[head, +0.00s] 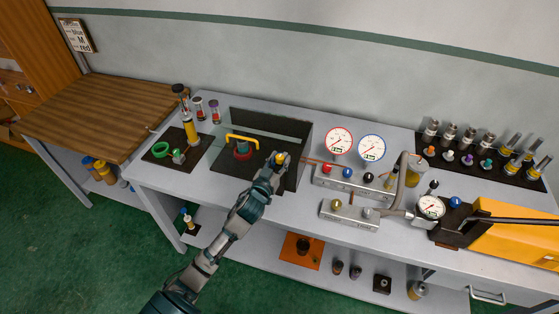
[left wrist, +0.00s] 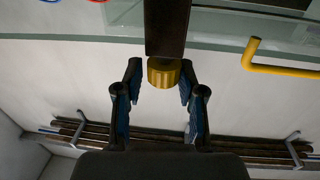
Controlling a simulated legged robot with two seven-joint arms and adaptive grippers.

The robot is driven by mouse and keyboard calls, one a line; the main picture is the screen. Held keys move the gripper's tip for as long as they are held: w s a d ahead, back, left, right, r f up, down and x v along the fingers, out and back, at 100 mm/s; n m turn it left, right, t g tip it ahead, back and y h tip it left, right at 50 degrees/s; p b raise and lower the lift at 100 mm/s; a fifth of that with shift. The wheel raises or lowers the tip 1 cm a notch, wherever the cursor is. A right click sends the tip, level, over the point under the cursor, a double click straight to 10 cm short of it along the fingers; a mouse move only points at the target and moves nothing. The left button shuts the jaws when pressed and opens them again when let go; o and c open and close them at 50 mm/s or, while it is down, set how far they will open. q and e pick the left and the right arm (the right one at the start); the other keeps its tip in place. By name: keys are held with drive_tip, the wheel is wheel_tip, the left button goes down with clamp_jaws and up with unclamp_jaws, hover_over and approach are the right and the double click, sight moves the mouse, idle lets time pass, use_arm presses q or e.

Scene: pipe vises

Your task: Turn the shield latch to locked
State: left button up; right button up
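The shield latch is a yellow ribbed knob (left wrist: 164,72) under a dark bar (left wrist: 166,28) in the left wrist view. In the head view the knob (head: 281,157) shows at the right end of the clear shield (head: 268,126). The shield's yellow bent handle (head: 242,138) is to the left of it; it also shows in the left wrist view (left wrist: 280,70). My left gripper (left wrist: 161,84) is open, with a finger on each side of the knob and gaps between. In the head view this gripper (head: 277,164) partly covers the knob. My right gripper is not in view.
Red and blue gauges (head: 355,144) stand on a valve block to the right. A green ring (head: 160,149) and yellow cylinder (head: 191,130) stand left. A yellow machine (head: 505,235) fills the right end.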

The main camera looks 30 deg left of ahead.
use_arm(q)
drive_tip(key=shift+a, duration=0.1)
drive_tip(key=c, duration=0.4)
drive_tip(key=shift+a+f, duration=0.1)
drive_tip(key=shift+a, duration=0.1)
clamp_jaws()
drive_tip(key=shift+d+n+y, duration=0.2)
drive_tip(key=shift+n+y, duration=0.4)
drive_tip(key=shift+y, duration=0.3)
drive_tip(key=o, duration=1)
unclamp_jaws()
drive_tip(key=shift+a, duration=0.1)
drive_tip(key=v, duration=1.2)
